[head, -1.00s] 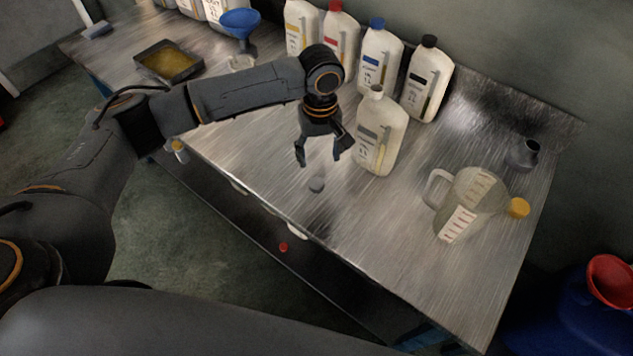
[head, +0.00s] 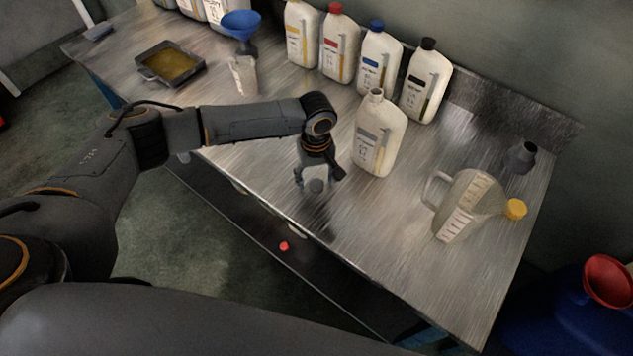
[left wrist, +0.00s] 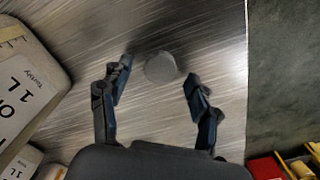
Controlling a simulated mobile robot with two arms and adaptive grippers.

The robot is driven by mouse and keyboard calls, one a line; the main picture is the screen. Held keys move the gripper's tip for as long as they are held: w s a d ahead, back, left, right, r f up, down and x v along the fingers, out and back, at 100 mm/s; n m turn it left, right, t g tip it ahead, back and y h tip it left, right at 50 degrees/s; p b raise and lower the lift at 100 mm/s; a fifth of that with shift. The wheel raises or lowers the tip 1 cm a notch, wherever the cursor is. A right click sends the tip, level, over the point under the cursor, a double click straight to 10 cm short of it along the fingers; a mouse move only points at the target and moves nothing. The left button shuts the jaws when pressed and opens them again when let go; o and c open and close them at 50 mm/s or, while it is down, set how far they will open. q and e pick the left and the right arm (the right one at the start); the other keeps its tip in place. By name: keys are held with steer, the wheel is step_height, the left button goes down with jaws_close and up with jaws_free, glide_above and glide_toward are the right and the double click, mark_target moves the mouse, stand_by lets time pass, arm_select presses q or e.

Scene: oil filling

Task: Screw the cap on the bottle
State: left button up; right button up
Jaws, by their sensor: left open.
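The grey cap (head: 316,186) lies on the metal table near its front edge. It also shows in the left wrist view (left wrist: 161,67), just beyond and between my fingertips. My left gripper (head: 317,183) is open and points down over the cap, with its fingers on either side; in the left wrist view (left wrist: 158,88) nothing is between the pads except the cap ahead. I cannot tell whether the fingers touch it. The uncapped white bottle with a grey label (head: 378,135) stands upright just right of the gripper. It also shows in the left wrist view (left wrist: 25,85). My right gripper is not in view.
Capped white bottles with red (head: 340,45), blue (head: 377,58) and black (head: 427,80) tops stand behind. A clear measuring jug (head: 467,205) and yellow cap (head: 515,209) are at right. A tray (head: 170,64) and blue funnel (head: 240,25) stand at left. The front right table is clear.

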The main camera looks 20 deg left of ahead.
arm_select(q)
steer(key=shift+f, duration=0.4)
steer(key=c, duration=0.8)
steer(key=shift+o, duration=0.2)
steer(key=shift+r, duration=0.1)
